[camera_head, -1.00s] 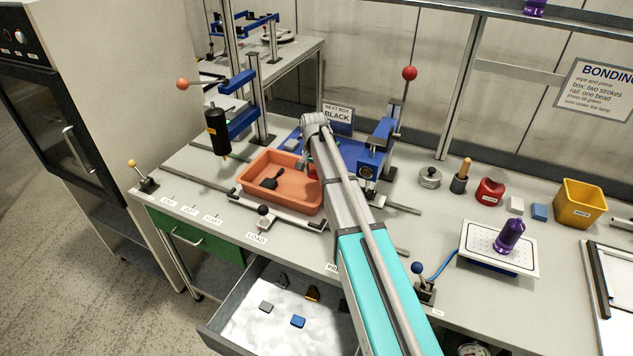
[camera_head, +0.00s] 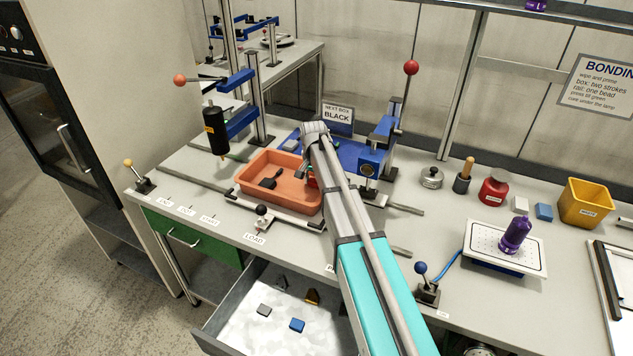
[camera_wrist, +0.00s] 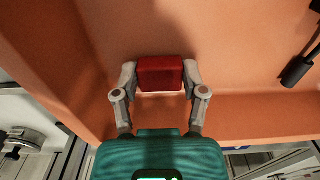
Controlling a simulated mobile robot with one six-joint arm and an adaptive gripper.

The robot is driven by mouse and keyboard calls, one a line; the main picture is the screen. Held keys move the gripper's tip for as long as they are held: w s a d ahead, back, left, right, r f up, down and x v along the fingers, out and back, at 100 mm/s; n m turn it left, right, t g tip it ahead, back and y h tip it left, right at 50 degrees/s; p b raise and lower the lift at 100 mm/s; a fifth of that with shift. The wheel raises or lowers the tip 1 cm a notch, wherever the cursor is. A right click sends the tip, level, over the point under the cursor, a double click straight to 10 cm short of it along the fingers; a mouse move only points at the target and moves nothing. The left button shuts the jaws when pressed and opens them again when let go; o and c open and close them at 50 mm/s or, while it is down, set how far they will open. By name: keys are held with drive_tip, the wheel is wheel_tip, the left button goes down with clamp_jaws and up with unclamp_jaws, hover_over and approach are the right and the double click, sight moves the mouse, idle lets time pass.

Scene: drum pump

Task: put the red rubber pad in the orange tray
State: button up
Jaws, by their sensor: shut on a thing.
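The red rubber pad (camera_wrist: 160,73) is held between the two fingers of my gripper (camera_wrist: 160,78), which is shut on it. In the wrist view the pad is over the floor of the orange tray (camera_wrist: 230,65), inside its walls; I cannot tell whether it touches the floor. In the head view the orange tray (camera_head: 250,180) sits on the bench, and my arm covers its right end. Only a bit of red shows there beside my wrist. A dark tool-like piece (camera_head: 271,180) lies in the tray, and it also shows at the right in the wrist view (camera_wrist: 298,70).
A black cylinder (camera_head: 215,130) on a stand is left of the tray, and a blue press (camera_head: 378,155) is right of it. A clamp (camera_head: 262,215) is at the tray's front. An open drawer (camera_head: 240,325) holding several small pieces is below.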

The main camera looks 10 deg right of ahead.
sight(314, 182)
drive_tip(key=shift+f, duration=0.2)
drive_tip(key=o, duration=0.9)
drive_tip(key=shift+r, duration=0.25)
wheel_tip(314, 182, up, 12)
drive_tip(key=p, duration=1.2)
